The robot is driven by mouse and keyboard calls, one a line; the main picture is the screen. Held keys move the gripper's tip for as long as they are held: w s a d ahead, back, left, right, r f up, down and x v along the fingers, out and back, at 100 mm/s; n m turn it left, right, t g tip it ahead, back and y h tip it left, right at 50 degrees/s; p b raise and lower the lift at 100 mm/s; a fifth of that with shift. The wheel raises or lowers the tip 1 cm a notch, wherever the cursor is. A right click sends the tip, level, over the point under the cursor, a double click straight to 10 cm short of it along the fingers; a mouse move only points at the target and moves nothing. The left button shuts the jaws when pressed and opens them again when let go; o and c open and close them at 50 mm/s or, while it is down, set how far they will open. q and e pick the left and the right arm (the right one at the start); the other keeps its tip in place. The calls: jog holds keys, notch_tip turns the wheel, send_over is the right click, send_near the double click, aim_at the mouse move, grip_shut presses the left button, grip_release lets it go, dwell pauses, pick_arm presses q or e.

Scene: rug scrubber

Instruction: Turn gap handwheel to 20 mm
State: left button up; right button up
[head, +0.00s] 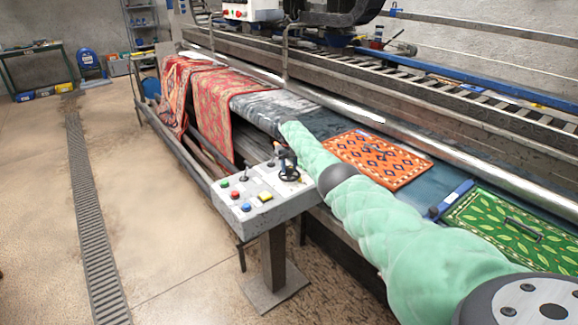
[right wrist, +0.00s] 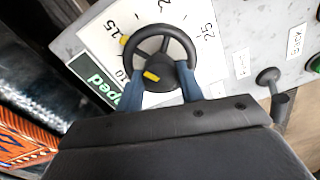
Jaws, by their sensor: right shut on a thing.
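The gap handwheel (head: 290,175) is a small black wheel on the far right part of the grey control panel. In the right wrist view the handwheel (right wrist: 190,50) lies over a white dial plate (right wrist: 98,42) marked 10, 15 and 25; no 20 is visible. A yellow mark (right wrist: 124,40) on the rim's left lies between 10 and 15. Another yellow piece (right wrist: 152,76) is near the hub. My right gripper (right wrist: 158,82), with blue fingers, is shut on the handwheel at its near side. In the head view it (head: 281,155) is small and partly hidden. My left gripper is out of view.
The control panel (head: 240,214) carries red, green, blue and yellow buttons and a lever (head: 244,174). An orange rug (head: 378,158) and a green rug (head: 510,228) lie on the machine bed behind. Open floor lies left.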

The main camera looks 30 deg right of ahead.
jog(key=shift+r+m, duration=0.1)
jog(key=shift+m, duration=0.8)
jog(key=shift+m+p, duration=0.4)
jog(key=shift+m, duration=0.6)
jog(key=m, duration=0.3)
jog(key=shift+p, duration=0.3)
jog(key=shift+m, duration=2.3)
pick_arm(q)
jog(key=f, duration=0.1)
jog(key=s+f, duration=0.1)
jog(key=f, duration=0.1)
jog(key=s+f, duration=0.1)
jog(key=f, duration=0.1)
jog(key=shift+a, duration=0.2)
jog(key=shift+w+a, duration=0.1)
pick_arm(e)
jog(key=shift+m, duration=0.3)
